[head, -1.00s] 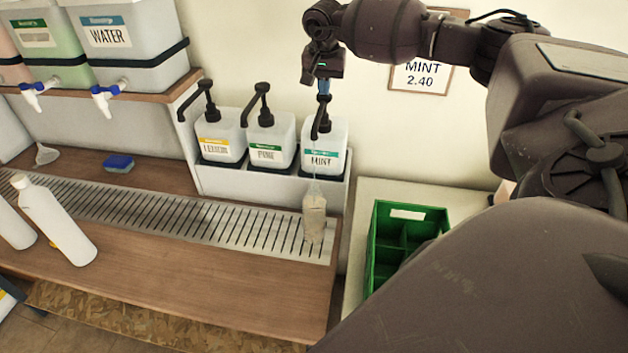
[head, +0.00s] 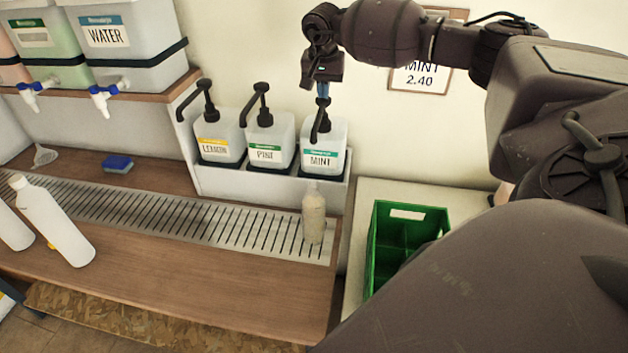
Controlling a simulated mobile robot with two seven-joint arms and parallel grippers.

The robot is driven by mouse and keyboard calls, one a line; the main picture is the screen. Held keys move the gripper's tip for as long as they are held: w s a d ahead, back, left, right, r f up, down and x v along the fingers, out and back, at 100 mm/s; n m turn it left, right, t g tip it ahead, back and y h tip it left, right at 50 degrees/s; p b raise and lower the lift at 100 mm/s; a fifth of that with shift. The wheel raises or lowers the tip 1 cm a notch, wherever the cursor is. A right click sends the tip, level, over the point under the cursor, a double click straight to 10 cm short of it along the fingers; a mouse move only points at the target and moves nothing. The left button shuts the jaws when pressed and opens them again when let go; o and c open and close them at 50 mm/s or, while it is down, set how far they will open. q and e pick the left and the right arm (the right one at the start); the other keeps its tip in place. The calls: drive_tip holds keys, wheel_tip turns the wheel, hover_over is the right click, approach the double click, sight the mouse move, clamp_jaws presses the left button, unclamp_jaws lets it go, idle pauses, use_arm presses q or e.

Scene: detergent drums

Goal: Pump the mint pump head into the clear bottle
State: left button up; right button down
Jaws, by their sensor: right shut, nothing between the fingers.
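The mint container (head: 324,160) stands at the right end of a row of three labelled containers. Its black pump head (head: 320,122) has a spout that points forward. My right gripper (head: 323,95) is shut and empty, pointing down right at the top of the mint pump head. Whether it touches the head is hard to tell. The clear bottle (head: 314,215) stands upright on the drip grate, below and in front of the mint spout, and looks cloudy beige. No stream shows between spout and bottle. My left gripper is not in view.
The lemon container (head: 215,150) and the pine container (head: 267,152) stand left of mint. White bottles (head: 57,225) stand at the left of the counter. A blue sponge (head: 117,163) lies behind the grate (head: 200,215). A green crate (head: 407,215) sits at right.

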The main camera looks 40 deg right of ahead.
drive_tip(key=shift+w+d+p+v, duration=0.1)
drive_tip(key=shift+p+v, duration=0.3)
drive_tip(key=shift+v, duration=0.35)
drive_tip(key=shift+w+d+p+v, duration=0.15)
drive_tip(key=shift+p+v, duration=0.25)
drive_tip(key=shift+v, duration=0.3)
drive_tip(key=shift+w+d+p+v, duration=0.1)
drive_tip(key=shift+p+v, duration=0.3)
drive_tip(key=shift+v, duration=0.35)
drive_tip(key=shift+r, duration=0.15)
drive_tip(key=shift+r+p, duration=0.4)
drive_tip(key=shift+r, duration=0.1)
drive_tip(key=p+v, duration=0.1)
drive_tip(key=v, duration=0.2)
drive_tip(key=p+v, duration=0.1)
drive_tip(key=shift+w+d+r+p, duration=0.25)
drive_tip(key=shift+d+r+p, duration=0.05)
drive_tip(key=shift+r, duration=0.2)
drive_tip(key=shift+s, duration=0.1)
